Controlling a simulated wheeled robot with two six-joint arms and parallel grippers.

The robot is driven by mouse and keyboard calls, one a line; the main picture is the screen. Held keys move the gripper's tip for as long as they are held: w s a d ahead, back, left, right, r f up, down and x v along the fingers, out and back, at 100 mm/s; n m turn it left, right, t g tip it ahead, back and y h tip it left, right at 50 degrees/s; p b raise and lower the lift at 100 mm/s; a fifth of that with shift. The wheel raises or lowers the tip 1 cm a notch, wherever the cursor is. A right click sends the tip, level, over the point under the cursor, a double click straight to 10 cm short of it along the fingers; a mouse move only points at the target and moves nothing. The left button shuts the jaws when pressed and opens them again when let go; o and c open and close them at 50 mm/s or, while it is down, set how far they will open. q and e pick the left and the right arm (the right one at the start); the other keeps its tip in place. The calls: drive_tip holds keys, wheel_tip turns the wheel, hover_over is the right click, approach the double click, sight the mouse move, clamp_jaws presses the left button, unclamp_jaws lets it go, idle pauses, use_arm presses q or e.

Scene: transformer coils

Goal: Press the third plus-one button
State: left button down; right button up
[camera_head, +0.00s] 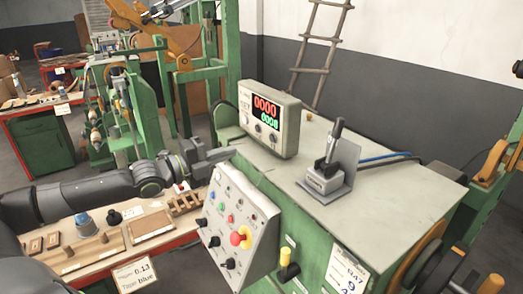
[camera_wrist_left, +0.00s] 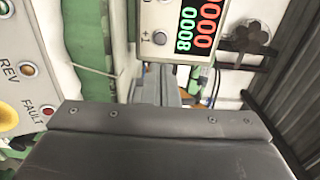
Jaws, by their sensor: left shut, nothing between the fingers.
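The counter box (camera_head: 284,138) stands on the green cabinet's top, with a red display of zeros over a green one. In the left wrist view the green digits (camera_wrist_left: 187,56) read 0008. Several round buttons sit below the displays; the lowest one right of the others (camera_head: 273,137) is small here. One button marked with a plus and a one (camera_wrist_left: 160,38) shows in the left wrist view. My left gripper (camera_head: 226,155) is shut and empty, to the left of the box and apart from it. Its fingers (camera_wrist_left: 168,86) are partly hidden by its body in the wrist view. My right gripper is out of view.
A sloped control panel (camera_head: 237,223) with a red-and-yellow emergency button (camera_head: 241,238) lies just below my left gripper. A lever on a bracket (camera_head: 328,170) stands right of the box. The cabinet top (camera_head: 390,200) is mostly clear.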

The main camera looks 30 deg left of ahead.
sight(271, 139)
use_arm(q)
drive_tip(key=shift+b+x, duration=1.5)
drive_tip(key=shift+x, duration=3.25)
drive_tip(key=shift+w+d, duration=0.25)
drive_tip(key=shift+w, duration=0.3)
